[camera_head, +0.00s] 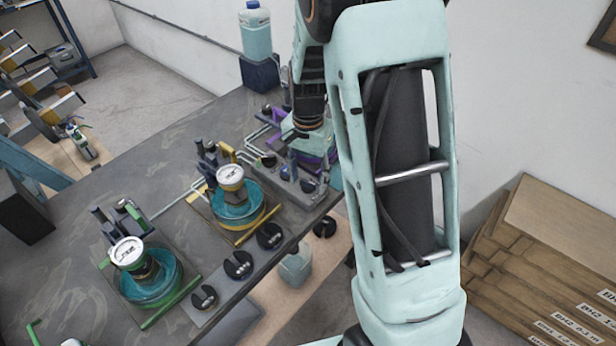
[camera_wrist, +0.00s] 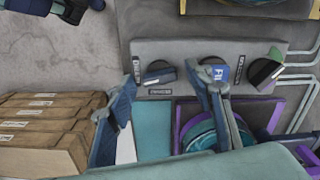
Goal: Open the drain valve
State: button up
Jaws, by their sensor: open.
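A grey valve panel (camera_wrist: 185,52) carries three dark round knobs: a left knob (camera_wrist: 158,73), a middle knob (camera_wrist: 213,62) and a right knob (camera_wrist: 264,74). Small labels sit beside them. One by the middle knob seems to read FILL; I cannot read which one is the drain valve. My gripper (camera_wrist: 170,82) is open, its two blue-grey fingers apart over the panel. In the wrist view the left knob shows between the fingertips, and the right finger partly covers the middle knob. I cannot tell if a finger touches. In the head view my gripper (camera_head: 300,162) is over the panel.
A purple-framed station (camera_wrist: 272,112) with a teal vessel adjoins the panel. Yellow (camera_head: 238,205) and green (camera_head: 150,285) gauge stations stand farther left on the grey bench (camera_head: 60,265). A teal bottle (camera_head: 255,35) stands at the back. Cardboard boxes (camera_head: 555,250) are stacked right.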

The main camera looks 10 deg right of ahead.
notch_tip(320, 180, up, 12)
dwell(0.5)
dwell(0.6)
